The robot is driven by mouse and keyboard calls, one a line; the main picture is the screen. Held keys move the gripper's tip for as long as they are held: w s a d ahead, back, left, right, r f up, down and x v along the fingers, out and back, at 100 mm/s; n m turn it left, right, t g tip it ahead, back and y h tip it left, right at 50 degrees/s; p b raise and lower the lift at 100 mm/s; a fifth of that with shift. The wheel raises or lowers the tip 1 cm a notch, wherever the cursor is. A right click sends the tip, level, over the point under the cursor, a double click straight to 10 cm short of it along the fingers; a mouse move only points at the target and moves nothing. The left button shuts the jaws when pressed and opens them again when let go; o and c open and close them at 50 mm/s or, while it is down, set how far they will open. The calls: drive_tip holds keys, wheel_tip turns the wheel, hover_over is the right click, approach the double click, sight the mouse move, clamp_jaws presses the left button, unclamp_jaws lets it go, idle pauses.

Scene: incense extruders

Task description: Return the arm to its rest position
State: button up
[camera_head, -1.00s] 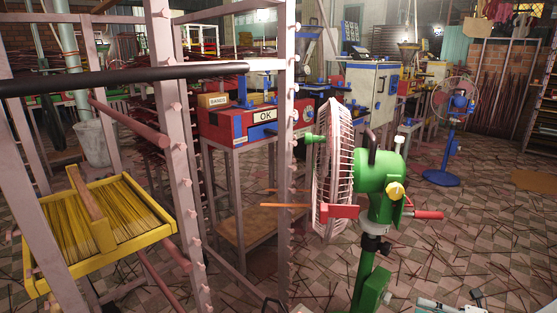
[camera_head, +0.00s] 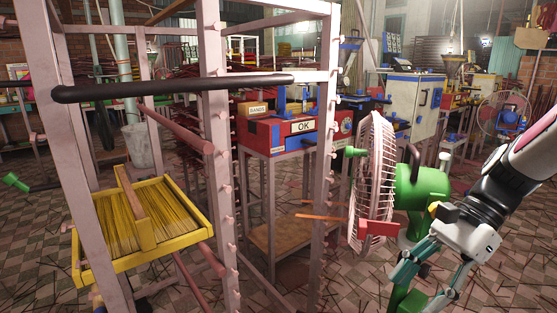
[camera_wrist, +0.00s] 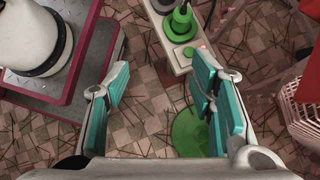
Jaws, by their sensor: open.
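My gripper (camera_head: 425,277) is at the lower right of the head view, in front of the green fan (camera_head: 415,188) and its pole. In the wrist view my gripper (camera_wrist: 160,100) has its two teal-padded fingers spread wide, with nothing between them but the tiled floor further below. My arm comes in from the right edge of the head view, bent downward to the gripper. The fan's round green base (camera_wrist: 190,132) shows low in the wrist view, partly behind the right finger.
A metal rack (camera_head: 217,150) with pegs stands at left and holds a yellow tray (camera_head: 185,240) of incense sticks. A black bar (camera_head: 170,88) crosses it. A red and blue machine (camera_head: 262,133) stands behind. A second fan (camera_head: 503,112) is at the far right.

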drive_tip(key=s+a+r+n+t+h, duration=0.1)
drive_tip(key=s+n+h, duration=0.1)
drive_tip(key=s+n, duration=0.4)
drive_tip(key=s+a+r+n+t+h, duration=0.1)
drive_tip(key=s+a+n+h, duration=0.2)
drive_tip(key=s, duration=0.5)
drive_tip(key=s+r+n+h, duration=0.2)
drive_tip(key=s+n, duration=0.4)
drive_tip(key=s, duration=0.2)
wheel_tip(320, 180, up, 36)
drive_tip(key=t+p, duration=0.4)
drive_tip(key=p, duration=3)
drive_tip(key=shift+w+d+f, duration=0.15)
drive_tip(key=shift+w+f, duration=0.05)
drive_tip(key=shift+w, duration=0.1)
